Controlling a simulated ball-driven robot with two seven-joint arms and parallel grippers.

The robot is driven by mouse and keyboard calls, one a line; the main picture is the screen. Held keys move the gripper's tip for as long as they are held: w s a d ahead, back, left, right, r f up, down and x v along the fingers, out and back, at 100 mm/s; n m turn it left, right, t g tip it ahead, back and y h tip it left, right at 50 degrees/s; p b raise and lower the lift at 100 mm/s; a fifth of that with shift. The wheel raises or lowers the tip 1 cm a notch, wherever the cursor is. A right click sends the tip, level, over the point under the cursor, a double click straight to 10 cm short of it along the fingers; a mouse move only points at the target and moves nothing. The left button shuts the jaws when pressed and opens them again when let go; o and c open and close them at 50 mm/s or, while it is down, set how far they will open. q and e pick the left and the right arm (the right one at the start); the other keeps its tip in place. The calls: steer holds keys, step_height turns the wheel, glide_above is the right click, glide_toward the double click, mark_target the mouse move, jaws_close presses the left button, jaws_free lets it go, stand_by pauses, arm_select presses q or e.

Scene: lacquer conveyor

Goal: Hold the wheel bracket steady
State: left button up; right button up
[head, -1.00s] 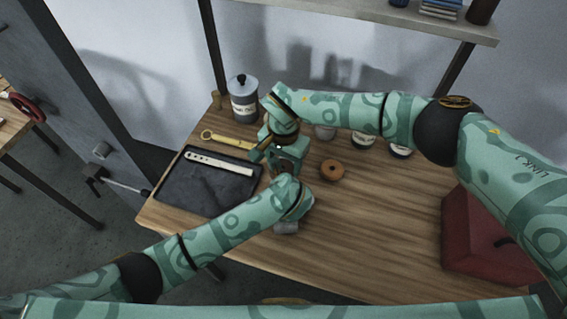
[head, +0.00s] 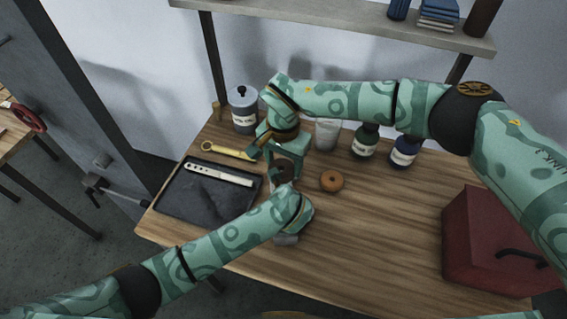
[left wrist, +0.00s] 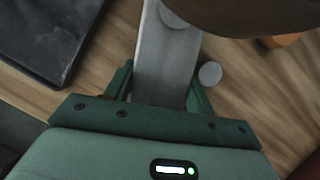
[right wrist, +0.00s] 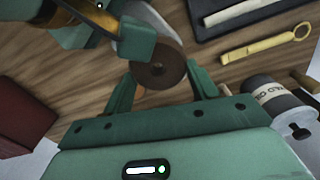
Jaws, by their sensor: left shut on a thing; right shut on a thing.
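The grey wheel bracket (left wrist: 165,60) lies between the fingers of my left gripper (left wrist: 158,88), which is shut on it low over the table. Its far part is hidden in the left wrist view by a dark brown wheel (left wrist: 235,14). The wheel also shows as a brown disc in the right wrist view (right wrist: 158,66), between the fingers of my right gripper (right wrist: 158,85), which is shut on it. In the head view my right gripper (head: 287,158) is just above and behind my left gripper (head: 279,192). Whether wheel and bracket touch is unclear.
An orange-brown ring (head: 331,181) lies just right of the grippers. A black tray (head: 190,206) with a pale bar (head: 219,175) is left, a yellow wrench (head: 228,149) behind it. Several jars stand at the back, and a red box (head: 490,245) at right. The front right tabletop is clear.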

steer(key=shift+r, duration=0.25)
step_height(320, 180, up, 2)
steer(key=shift+r, duration=0.35)
steer(key=shift+c, duration=0.4)
steer(key=shift+r, duration=0.1)
steer(key=shift+c, duration=1.1)
arm_select(q)
steer(key=shift+s+f, duration=0.1)
steer(key=shift+f, duration=0.05)
arm_select(e)
steer(key=shift+a+r, duration=0.1)
